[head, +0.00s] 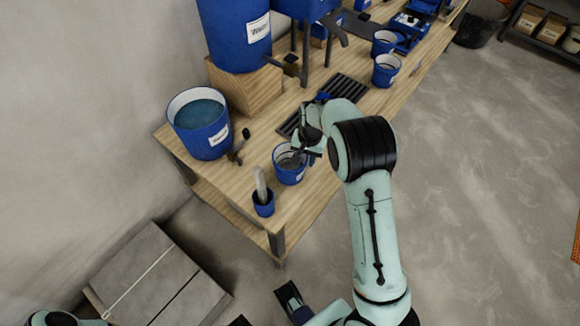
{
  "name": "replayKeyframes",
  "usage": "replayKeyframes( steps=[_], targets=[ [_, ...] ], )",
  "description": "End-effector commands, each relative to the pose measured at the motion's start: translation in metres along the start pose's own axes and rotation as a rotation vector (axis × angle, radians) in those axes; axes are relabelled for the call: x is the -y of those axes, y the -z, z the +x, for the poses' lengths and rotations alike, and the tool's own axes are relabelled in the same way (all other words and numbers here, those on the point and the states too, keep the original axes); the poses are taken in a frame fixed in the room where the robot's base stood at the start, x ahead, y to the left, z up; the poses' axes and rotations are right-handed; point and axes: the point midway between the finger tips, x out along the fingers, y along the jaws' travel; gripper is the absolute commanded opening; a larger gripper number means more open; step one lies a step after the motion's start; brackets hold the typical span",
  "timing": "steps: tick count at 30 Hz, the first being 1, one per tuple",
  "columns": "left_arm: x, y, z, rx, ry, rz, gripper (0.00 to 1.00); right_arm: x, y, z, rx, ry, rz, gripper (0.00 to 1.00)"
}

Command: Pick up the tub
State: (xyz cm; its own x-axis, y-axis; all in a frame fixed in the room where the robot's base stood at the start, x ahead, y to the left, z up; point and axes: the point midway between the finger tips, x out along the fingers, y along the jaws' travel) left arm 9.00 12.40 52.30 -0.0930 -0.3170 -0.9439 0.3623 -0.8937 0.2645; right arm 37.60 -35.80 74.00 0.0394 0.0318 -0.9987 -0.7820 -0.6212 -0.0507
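A small blue tub (291,176) with a white label stands near the front end of the wooden bench, with greyish contents. My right gripper (304,152) is at its rim, reaching in from the right with dark fingers over the tub's upper right side. The hand hides part of the rim and the fingertips are too small to tell whether they close on it. The tub appears to rest on the bench top.
A larger blue bucket of water (202,139) stands left of the tub, and a blue cup (263,208) with an upright tool in front. A black slotted rack (345,90) lies behind. More blue tubs (386,76) stand further back. Grey slabs (150,277) lie at lower left.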

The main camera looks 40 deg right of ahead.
Motion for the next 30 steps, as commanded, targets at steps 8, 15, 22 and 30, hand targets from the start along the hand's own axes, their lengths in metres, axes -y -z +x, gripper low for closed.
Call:
replayKeyframes(
  steps=[8,15,22,30],
  targets=[
    [0.001,0.002,0.003,-0.007,-0.001,0.001,0.43,0.000,0.000,0.031,-0.001,-0.002,0.001,0.33],
    [0.000,0.002,0.003,-0.007,-0.002,0.001,0.43,0.000,0.000,0.029,-0.001,-0.001,0.000,0.03],
    [0.000,0.002,0.003,-0.006,-0.001,0.001,0.43,0.001,0.001,0.029,-0.002,0.000,0.001,0.00],
    [0.000,0.002,0.002,-0.005,-0.001,0.000,0.43,0.001,0.001,0.023,-0.003,0.001,0.001,0.00]
  ],
)
